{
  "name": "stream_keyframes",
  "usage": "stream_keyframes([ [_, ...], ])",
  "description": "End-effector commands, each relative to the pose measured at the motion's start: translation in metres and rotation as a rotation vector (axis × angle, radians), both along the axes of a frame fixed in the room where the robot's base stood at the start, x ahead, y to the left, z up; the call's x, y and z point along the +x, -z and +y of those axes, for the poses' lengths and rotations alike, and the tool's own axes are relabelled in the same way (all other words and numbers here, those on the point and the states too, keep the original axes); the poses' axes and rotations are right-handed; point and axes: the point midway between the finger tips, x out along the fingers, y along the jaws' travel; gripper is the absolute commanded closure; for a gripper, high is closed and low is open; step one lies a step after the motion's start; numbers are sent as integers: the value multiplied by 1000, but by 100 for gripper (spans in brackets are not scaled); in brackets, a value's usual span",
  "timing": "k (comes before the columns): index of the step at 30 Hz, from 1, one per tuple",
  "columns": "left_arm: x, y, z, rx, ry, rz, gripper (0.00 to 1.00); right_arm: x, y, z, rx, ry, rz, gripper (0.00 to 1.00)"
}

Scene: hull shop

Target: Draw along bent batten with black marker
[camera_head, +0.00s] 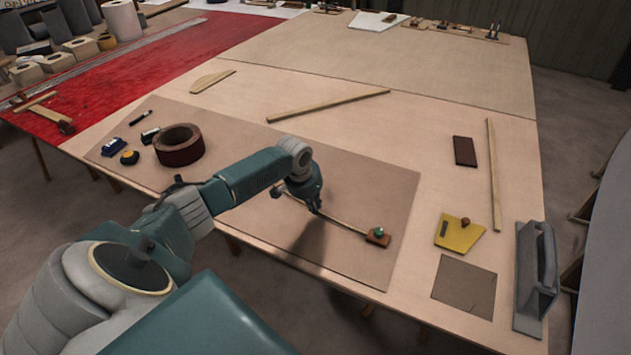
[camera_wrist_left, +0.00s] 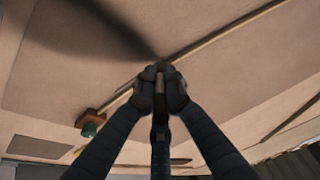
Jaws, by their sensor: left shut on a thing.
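The bent batten (camera_head: 345,226) is a thin pale strip on the brown board. At its right end stands a brown block with a green knob (camera_head: 378,236); both also show in the left wrist view, the batten (camera_wrist_left: 215,35) and the block (camera_wrist_left: 90,120). My left gripper (camera_head: 314,207) is low over the board beside the batten. In the left wrist view the gripper (camera_wrist_left: 160,88) is shut on a slim dark stick, seemingly the black marker (camera_wrist_left: 160,105). I cannot tell whether its tip touches the board. No drawn line is clear. My right gripper is not in view.
The brown board (camera_head: 395,190) lies on the large table. The table's far half is mostly clear.

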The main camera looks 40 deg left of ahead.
Motion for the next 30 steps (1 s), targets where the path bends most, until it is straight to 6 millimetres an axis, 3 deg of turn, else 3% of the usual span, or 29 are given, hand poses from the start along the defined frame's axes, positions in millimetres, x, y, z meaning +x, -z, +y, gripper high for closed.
stream_keyframes([
  [30,-2,0,26,-1,-2,0,100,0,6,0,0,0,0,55],
])
